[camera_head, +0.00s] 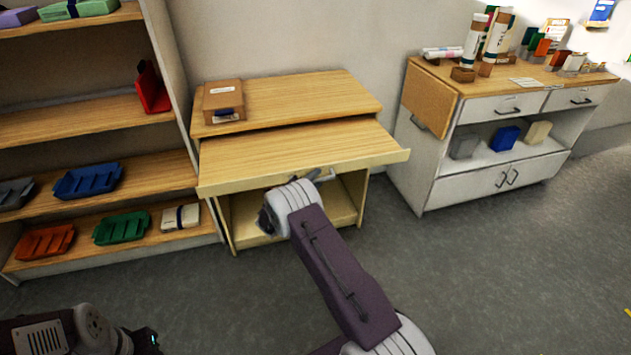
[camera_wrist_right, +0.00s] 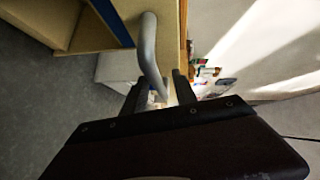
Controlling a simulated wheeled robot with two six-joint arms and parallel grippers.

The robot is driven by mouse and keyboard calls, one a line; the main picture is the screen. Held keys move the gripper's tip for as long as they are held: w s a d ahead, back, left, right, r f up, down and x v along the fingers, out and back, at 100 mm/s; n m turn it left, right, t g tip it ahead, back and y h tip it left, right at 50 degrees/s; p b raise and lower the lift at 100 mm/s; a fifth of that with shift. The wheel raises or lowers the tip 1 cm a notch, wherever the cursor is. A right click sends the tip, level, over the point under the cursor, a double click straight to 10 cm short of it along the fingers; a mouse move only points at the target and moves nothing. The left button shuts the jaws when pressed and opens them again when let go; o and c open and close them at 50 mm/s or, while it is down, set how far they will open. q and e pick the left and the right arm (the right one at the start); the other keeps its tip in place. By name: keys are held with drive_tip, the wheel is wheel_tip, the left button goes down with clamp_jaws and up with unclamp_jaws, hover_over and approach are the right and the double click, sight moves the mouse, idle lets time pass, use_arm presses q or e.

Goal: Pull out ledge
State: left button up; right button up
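The ledge (camera_head: 285,152) is a light wooden board that sticks out from the front of the wooden desk, below its top. A grey bar handle (camera_wrist_right: 148,48) is on its front edge; it also shows in the head view (camera_head: 326,176). My right gripper (camera_wrist_right: 160,90) is at this handle. Its two dark fingers are apart, with the handle's near end between them and gaps at the sides. My right wrist hides part of the ledge's front edge in the head view. My left arm is at the bottom left; its fingers cannot be made out.
A brown box (camera_head: 223,101) sits on the desk top (camera_head: 300,97). A shelf unit (camera_head: 90,127) with coloured trays stands to the left. A white cabinet (camera_head: 480,189) with bottles on top stands to the right. The grey floor (camera_head: 480,270) in front is clear.

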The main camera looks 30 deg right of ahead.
drive_tip(key=p+v, duration=0.1)
drive_tip(key=v, duration=0.8)
